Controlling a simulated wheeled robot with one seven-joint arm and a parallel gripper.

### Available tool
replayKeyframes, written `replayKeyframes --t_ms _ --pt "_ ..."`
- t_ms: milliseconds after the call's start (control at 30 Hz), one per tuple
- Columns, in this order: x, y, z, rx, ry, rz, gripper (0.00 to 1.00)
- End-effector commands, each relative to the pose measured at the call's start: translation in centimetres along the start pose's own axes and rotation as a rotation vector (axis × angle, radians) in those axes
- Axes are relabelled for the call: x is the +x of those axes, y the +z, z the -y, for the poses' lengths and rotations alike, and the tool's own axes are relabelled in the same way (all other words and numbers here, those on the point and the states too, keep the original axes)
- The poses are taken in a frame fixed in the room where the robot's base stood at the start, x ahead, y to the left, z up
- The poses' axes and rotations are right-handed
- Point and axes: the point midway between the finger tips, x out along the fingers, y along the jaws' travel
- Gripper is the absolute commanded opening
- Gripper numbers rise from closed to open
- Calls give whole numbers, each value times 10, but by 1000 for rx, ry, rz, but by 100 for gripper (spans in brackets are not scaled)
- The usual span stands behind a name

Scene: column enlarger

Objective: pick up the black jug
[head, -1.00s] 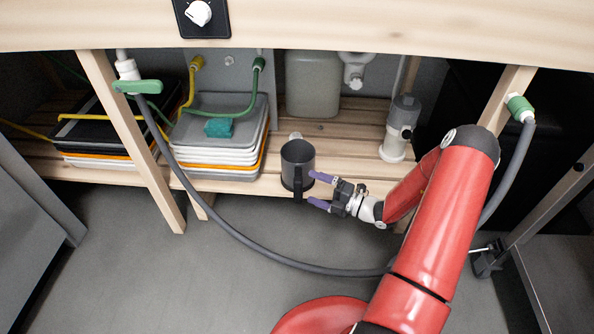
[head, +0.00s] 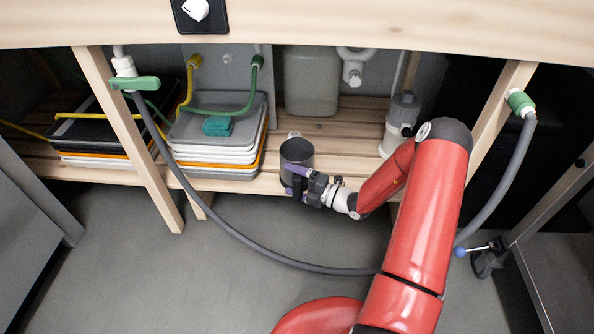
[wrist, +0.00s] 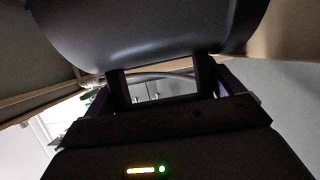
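The black jug (head: 297,152) stands upright at the front edge of the slatted wooden shelf, open at the top. Its dark body (wrist: 150,25) fills the top of the wrist view, with its handle below it like a frame. My gripper (head: 294,181) is at the jug's front, around the handle side, and partly hides it. In the wrist view the purple fingers of my gripper (wrist: 163,90) stand wide apart, one on each side of the handle. Whether they touch it is unclear.
Stacked trays (head: 215,150) stand left of the jug. A pale canister (head: 312,85) is behind it, and a grey and white cylinder (head: 400,125) is to the right. A grey hose (head: 240,238) hangs in front, below the shelf. The worktop (head: 300,25) is overhead.

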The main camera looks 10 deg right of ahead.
Motion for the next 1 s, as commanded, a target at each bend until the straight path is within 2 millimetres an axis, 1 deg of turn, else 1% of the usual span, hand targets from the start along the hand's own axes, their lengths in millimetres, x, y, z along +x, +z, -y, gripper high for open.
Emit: replayKeyframes --t_ms 33,133,167,400,567,667,767,1000 --pt "0 0 0 0 0 0 72" --pt "0 0 0 0 0 0 59" --pt "0 0 0 -1 1 0 58" --pt "0 0 -2 -1 0 0 58" --pt "0 0 -12 -2 1 0 58" --pt "0 1 -27 -4 0 0 58" --pt "0 0 -48 -5 1 -1 58" --pt "0 0 -120 -7 1 -1 58"
